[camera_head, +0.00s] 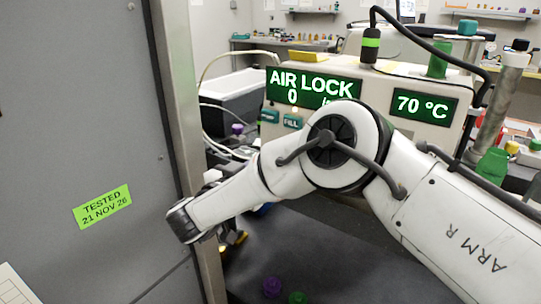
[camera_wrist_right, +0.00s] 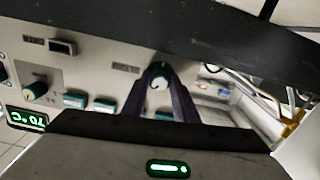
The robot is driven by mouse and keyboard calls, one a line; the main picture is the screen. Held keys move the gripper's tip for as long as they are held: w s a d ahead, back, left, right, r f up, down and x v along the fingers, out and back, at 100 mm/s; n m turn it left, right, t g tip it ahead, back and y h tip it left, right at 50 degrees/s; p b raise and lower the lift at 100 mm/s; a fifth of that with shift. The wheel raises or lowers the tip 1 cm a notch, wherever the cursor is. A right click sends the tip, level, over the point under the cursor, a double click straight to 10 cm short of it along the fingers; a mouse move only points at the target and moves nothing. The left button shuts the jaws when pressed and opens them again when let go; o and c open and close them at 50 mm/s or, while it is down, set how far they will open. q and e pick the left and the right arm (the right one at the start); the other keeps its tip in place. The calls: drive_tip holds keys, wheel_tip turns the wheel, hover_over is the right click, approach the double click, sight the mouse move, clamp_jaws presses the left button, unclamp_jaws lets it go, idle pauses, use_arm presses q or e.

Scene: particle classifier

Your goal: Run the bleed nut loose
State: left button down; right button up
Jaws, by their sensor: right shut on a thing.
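In the right wrist view, a small round green part with a pale face (camera_wrist_right: 159,80), which I take to be the bleed nut, sits on the pale panel below a small label too blurred to read. My right gripper (camera_wrist_right: 160,87) is shut on it, with one dark finger on each side. In the head view my right arm (camera_head: 335,150) reaches left across the front of the air lock unit (camera_head: 420,135) and hides the nut. My left gripper is in neither view.
The panel also bears another green knob (camera_wrist_right: 36,90) and several teal buttons (camera_wrist_right: 75,100). The display (camera_head: 314,86) reads AIR LOCK 0. A grey cabinet (camera_head: 85,150) stands close on the left. Purple (camera_head: 271,286) and green (camera_head: 297,298) small parts lie on the dark surface below.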

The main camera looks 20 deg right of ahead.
drive_tip(key=shift+w+d+r+n, duration=0.1)
drive_tip(key=shift+r+n, duration=0.05)
drive_tip(key=shift+n, duration=0.4)
drive_tip(key=shift+w+d+r+n, duration=0.1)
drive_tip(key=shift+n, duration=0.45)
drive_tip(key=shift+p, duration=0.3)
drive_tip(key=o, duration=1.1)
drive_tip(key=shift+f, duration=0.2)
drive_tip(key=shift+c, duration=0.2)
drive_tip(key=shift+s+a, duration=0.15)
